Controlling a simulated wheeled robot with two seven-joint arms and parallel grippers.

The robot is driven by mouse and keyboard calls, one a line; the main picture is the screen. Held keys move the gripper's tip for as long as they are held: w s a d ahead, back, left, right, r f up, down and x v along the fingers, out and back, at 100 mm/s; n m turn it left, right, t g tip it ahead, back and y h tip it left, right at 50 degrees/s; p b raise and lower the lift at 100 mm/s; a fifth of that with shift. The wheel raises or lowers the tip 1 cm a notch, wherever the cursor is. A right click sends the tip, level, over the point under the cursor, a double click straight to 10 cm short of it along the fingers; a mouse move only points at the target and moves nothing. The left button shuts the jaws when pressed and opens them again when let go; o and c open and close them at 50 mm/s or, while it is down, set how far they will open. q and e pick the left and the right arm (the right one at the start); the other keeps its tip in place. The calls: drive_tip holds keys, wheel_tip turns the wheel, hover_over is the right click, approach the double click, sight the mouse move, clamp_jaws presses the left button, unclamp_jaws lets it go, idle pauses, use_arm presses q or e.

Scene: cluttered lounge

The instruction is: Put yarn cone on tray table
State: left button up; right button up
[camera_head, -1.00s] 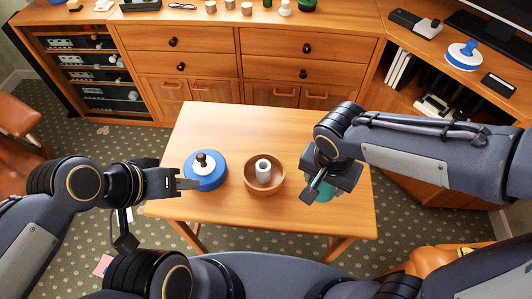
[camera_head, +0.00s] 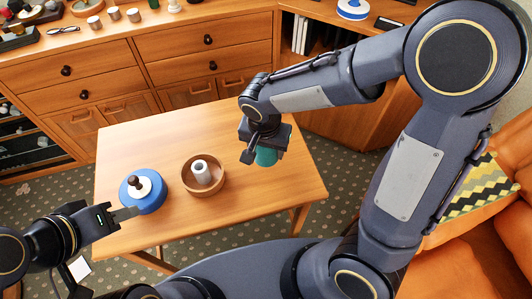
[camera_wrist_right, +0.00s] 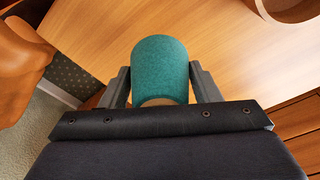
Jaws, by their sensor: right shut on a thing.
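A teal yarn cone (camera_head: 266,157) is held between the two fingers of my right gripper (camera_head: 262,146), over the right part of the wooden tray table (camera_head: 255,205). In the right wrist view the rounded teal cone (camera_wrist_right: 161,68) sits between the fingers (camera_wrist_right: 162,88), with a tan part at its near end. The tabletop (camera_wrist_right: 120,30) lies beyond it. I cannot tell whether the cone touches the table. My left gripper (camera_head: 122,214) is at the table's left edge, close beside the blue round object; its jaw opening is unclear.
On the table stand a blue round object (camera_head: 150,203) with a white and dark knob, and a wooden bowl (camera_head: 217,187) holding a white cylinder (camera_head: 201,171). Drawers (camera_head: 180,55) stand behind. An orange seat (camera_head: 500,220) is at the right. The table's front right is clear.

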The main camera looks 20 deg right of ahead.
drive_tip(key=w+f, duration=0.2)
drive_tip(key=shift+d+f, duration=0.3)
drive_tip(key=shift+f, duration=0.05)
drive_tip(key=shift+w+f+b, duration=0.1)
drive_tip(key=shift+f+b, duration=0.45)
drive_tip(key=shift+f, duration=1)
drive_tip(key=shift+f, duration=0.2)
drive_tip(key=o, duration=1)
drive_tip(key=shift+r, duration=0.1)
